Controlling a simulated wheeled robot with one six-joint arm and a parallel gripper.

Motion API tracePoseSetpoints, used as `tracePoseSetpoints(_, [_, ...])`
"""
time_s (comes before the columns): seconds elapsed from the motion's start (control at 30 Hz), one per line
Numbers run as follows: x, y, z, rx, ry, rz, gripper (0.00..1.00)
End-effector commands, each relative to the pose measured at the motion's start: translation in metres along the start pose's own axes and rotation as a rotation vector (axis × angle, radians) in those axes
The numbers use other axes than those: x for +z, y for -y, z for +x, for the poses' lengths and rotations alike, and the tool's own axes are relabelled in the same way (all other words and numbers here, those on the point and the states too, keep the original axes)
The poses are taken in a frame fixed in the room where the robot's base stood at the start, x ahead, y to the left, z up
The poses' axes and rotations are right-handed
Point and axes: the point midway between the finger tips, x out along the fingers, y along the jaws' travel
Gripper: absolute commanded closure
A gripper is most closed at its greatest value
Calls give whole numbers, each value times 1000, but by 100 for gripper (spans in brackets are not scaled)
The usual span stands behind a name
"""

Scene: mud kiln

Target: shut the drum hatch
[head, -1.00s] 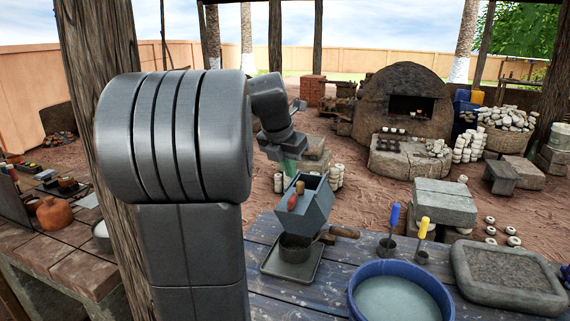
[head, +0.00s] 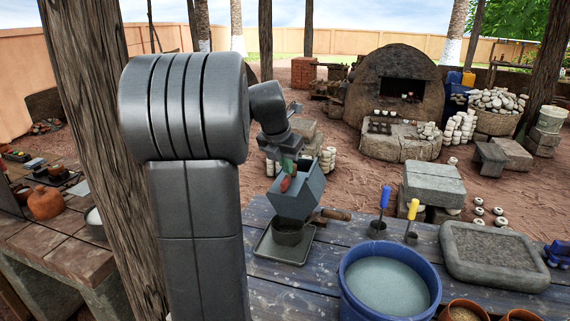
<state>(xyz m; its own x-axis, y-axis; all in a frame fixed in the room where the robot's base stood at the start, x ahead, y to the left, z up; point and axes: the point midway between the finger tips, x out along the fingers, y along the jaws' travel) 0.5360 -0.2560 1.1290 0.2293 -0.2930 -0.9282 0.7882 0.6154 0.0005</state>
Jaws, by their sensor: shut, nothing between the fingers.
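A blue-grey, box-shaped vessel (head: 301,198) with slanted sides stands at the near-left of the blue table, above a dark round cup. A red grip (head: 285,183) shows at its upper left side. I cannot make out which part is the drum hatch, or whether it is open. My gripper (head: 289,163) is shut and empty, its greenish fingers pointing down at the vessel's top, close to the red grip. Whether they touch is too small to tell. My own arm covers the area to the left.
The dark cup (head: 289,232) stands on a square tray (head: 268,248). A blue basin (head: 352,276), blue- and yellow-handled tools (head: 385,197) (head: 413,209) and a stone slab (head: 462,265) are to the right. A wooden post (head: 95,150) rises at the left.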

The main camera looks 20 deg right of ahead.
Motion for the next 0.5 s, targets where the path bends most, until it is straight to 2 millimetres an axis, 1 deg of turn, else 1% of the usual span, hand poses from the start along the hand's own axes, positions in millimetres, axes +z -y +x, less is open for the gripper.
tracePoseSetpoints(0.03, [10, -2, -3, -2, -2, 0, 100])
tracePoseSetpoints(0.1, [21, -5, 1, -2, -2, 0, 100])
tracePoseSetpoints(0.5, [76, -21, 24, -1, -1, 1, 100])
